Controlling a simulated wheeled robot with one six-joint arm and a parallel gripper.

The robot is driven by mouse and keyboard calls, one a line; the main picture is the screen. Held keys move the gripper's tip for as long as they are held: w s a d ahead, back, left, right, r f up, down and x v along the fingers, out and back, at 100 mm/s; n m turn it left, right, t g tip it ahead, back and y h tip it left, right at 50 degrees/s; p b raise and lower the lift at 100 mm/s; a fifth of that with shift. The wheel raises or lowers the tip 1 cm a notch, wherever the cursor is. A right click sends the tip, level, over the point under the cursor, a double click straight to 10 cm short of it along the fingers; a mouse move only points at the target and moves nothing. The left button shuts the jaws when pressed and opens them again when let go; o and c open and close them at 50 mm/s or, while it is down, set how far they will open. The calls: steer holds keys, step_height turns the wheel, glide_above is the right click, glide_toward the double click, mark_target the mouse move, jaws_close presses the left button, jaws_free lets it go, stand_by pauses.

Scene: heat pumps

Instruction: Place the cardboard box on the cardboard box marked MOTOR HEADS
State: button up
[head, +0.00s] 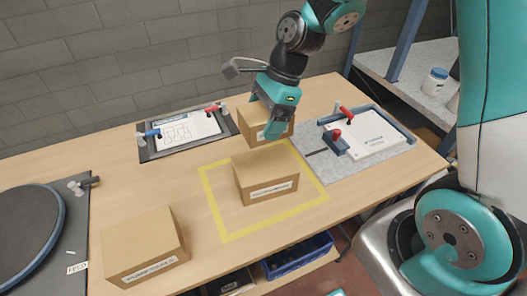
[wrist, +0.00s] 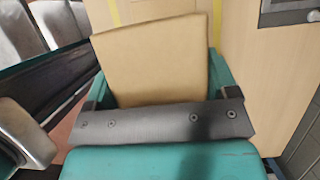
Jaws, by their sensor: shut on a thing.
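My gripper (head: 268,116) is shut on a cardboard box (head: 249,122), with a finger on either side of it. In the wrist view the held box (wrist: 155,60) fills the space between the teal fingers (wrist: 158,85). A second cardboard box (head: 265,179) with a white label sits inside the yellow square, just below the held box in the picture. I cannot tell if the held box is directly over it or behind it. A third labelled cardboard box (head: 145,247) stands at the table's front left. The labels are too small to read surely.
The wooden table (head: 115,190) has a yellow taped square (head: 222,222). A clamped board (head: 182,132) lies at the back left, and a grey panel with a white sheet (head: 365,134) at the right. A round dark disc (head: 28,225) is far left. A blue bin (head: 300,257) sits below.

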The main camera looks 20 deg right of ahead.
step_height(320, 180, down, 10)
steer(key=shift+f, duration=0.25)
steer(key=shift+f, duration=0.1)
steer(key=o, duration=0.9)
steer(key=v, duration=1.1)
steer(key=shift+r, duration=0.35)
steer(key=shift+s+r, duration=0.1)
steer(key=shift+r, duration=0.25)
steer(key=s+a+r+n, duration=0.4)
steer(key=s+n, duration=0.5)
steer(key=n, duration=0.3)
steer(key=s+a+r+n, duration=0.5)
steer(key=s+n, duration=0.4)
steer(key=n, duration=0.4)
steer(key=shift+s+r, duration=0.25)
steer(key=shift+r, duration=0.35)
